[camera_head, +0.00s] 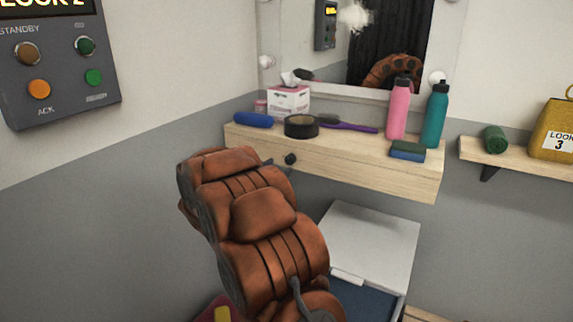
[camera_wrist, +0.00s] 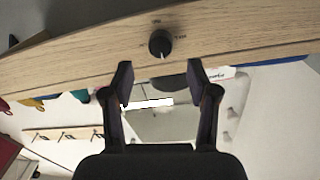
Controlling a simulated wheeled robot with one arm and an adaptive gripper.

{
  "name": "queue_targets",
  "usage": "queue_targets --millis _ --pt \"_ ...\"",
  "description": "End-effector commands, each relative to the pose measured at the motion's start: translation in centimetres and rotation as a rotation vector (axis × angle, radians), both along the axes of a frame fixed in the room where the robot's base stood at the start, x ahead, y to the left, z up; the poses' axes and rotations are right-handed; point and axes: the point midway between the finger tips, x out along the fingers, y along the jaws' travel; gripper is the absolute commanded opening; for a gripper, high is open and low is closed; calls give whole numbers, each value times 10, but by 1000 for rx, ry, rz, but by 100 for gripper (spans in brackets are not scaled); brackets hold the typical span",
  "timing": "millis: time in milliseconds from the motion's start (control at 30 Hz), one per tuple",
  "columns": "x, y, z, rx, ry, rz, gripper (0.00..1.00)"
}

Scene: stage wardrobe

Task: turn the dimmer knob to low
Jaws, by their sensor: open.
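The dimmer knob (camera_head: 290,159) is a small round black knob on the front face of the wooden shelf (camera_head: 400,178). In the wrist view the knob (camera_wrist: 160,43) shows whole, with a pale pointer mark toward the bottom of the picture. Small dark lettering sits beside it, too small to read surely. My gripper (camera_wrist: 157,78) is open and empty. Its two dark fingers stand apart, and the knob appears beyond the tips, about midway between them. I see no contact.
On the shelf stand a pink bottle (camera_head: 398,108), a teal bottle (camera_head: 435,116), a black round tin (camera_head: 301,126), a blue roll (camera_head: 253,120), a purple brush (camera_head: 349,126) and a tissue box (camera_head: 289,99). A white-topped cabinet (camera_head: 372,240) stands below. A control panel (camera_head: 60,62) hangs left.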

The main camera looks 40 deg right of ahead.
Motion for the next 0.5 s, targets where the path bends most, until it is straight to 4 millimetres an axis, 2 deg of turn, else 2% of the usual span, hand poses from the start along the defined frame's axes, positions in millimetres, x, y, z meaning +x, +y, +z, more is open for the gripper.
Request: queue_targets --millis 300,500 --pt "10 -40 -1 0 1 0 59" --pt "14 -52 -1 2 3 4 59"
